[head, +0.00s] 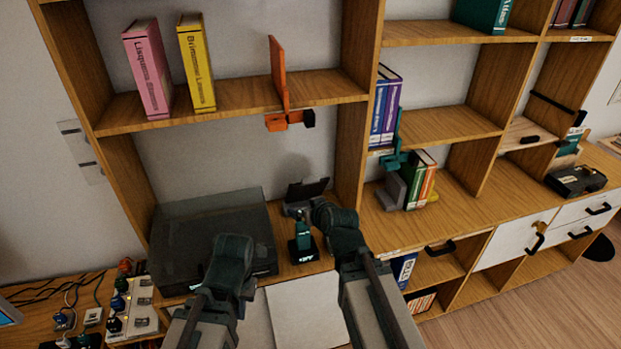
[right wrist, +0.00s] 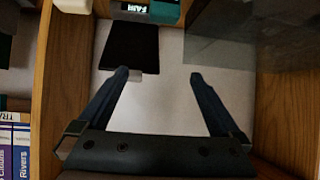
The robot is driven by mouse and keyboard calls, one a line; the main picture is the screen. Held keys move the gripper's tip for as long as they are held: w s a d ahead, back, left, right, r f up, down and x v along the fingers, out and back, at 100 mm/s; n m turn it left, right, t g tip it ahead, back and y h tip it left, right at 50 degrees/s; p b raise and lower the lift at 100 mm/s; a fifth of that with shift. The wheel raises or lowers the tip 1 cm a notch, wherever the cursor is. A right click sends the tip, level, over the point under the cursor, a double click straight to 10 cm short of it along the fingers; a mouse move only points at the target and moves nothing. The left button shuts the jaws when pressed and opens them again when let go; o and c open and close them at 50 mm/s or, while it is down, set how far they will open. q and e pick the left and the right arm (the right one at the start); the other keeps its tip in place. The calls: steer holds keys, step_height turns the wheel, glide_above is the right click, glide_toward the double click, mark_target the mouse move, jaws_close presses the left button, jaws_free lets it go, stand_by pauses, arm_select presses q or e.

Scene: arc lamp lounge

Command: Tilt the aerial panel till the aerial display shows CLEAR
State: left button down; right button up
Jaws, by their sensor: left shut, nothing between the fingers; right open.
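The aerial panel (head: 307,190) is a dark flat plate, tilted, on a small stand in the lower middle bay of the shelf. It also shows as a black rectangle in the right wrist view (right wrist: 130,45). The aerial display (head: 306,258) is a small dark unit in front of it; in the right wrist view its lit text (right wrist: 150,8) seems to read FAIR. My right gripper (right wrist: 159,75) is open and empty, its left fingertip close to the panel's near edge; contact cannot be told. My left gripper (head: 234,256) is shut and empty in front of the turntable.
A turntable with a dark lid (head: 213,240) stands left of the panel. An orange bracket (head: 288,120) hangs from the shelf above. A wooden upright (head: 351,150) stands close on the right, with books (head: 385,105) beyond. A pale board (head: 305,312) lies below.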

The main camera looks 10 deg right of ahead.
mark_target(311, 178)
steer(key=w+d+r+m+t+h, duration=0.1)
steer(key=w+d+r+t, duration=0.15)
steer(key=d+r, duration=0.2)
steer(key=b+x, duration=0.1)
steer(key=x, duration=0.3)
steer(key=b+x, duration=0.2)
steer(key=x, duration=0.3)
steer(key=b+x, duration=0.2)
steer(key=x, duration=0.2)
steer(key=shift+w+d+f, duration=0.2)
steer(key=shift+w+f, duration=0.05)
steer(key=shift+f, duration=0.2)
jaws_close()
